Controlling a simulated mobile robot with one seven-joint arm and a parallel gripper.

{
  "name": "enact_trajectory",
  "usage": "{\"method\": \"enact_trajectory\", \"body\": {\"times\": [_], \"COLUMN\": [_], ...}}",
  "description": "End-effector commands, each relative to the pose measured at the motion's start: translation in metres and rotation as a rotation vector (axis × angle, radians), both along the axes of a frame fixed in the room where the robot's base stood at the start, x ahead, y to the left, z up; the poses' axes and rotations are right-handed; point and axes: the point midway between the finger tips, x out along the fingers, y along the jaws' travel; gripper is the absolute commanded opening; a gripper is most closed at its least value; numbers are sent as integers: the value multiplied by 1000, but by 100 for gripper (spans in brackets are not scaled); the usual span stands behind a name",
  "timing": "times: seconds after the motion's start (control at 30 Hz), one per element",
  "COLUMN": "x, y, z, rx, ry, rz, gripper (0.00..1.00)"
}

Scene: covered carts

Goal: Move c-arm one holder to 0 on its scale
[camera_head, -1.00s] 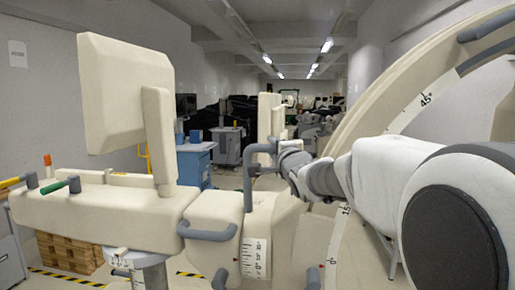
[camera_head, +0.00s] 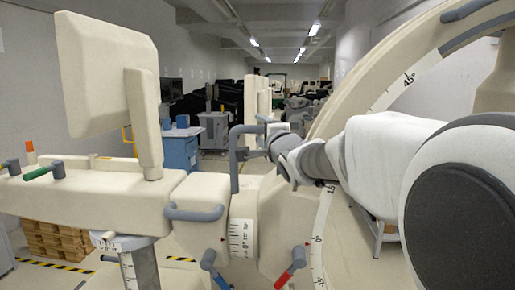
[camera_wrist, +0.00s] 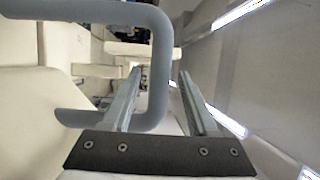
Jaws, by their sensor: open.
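The cream c-arm holder (camera_head: 282,215) stands at centre in the head view, with a grey bent handle (camera_head: 235,165) on it. The large curved c-arm (camera_head: 345,110) rises behind it; its white scale shows 0° close to a red pointer (camera_head: 306,245). A second white scale (camera_head: 240,238), with a red mark beside it, sits on the joint block left of the holder; its reading is too small to tell. My gripper (camera_wrist: 159,72) is open, its two fingers either side of the handle's bar (camera_wrist: 157,90) in the wrist view. Contact cannot be told.
A cream monitor (camera_head: 105,75) stands on a horizontal arm (camera_head: 90,190) at left. Blue (camera_head: 208,260) and red (camera_head: 298,256) levers stick out below the holder. A blue cabinet (camera_head: 181,152) and grey cart (camera_head: 219,140) stand behind. An aisle runs farther back.

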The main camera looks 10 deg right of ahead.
Motion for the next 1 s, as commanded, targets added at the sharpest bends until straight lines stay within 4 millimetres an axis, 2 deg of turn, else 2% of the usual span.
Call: {"method": "enact_trajectory", "body": {"times": [1.0], "x": [-86], "y": [-6], "z": [-5], "rx": [-1], "ry": [-2], "rz": [0], "gripper": [60]}}
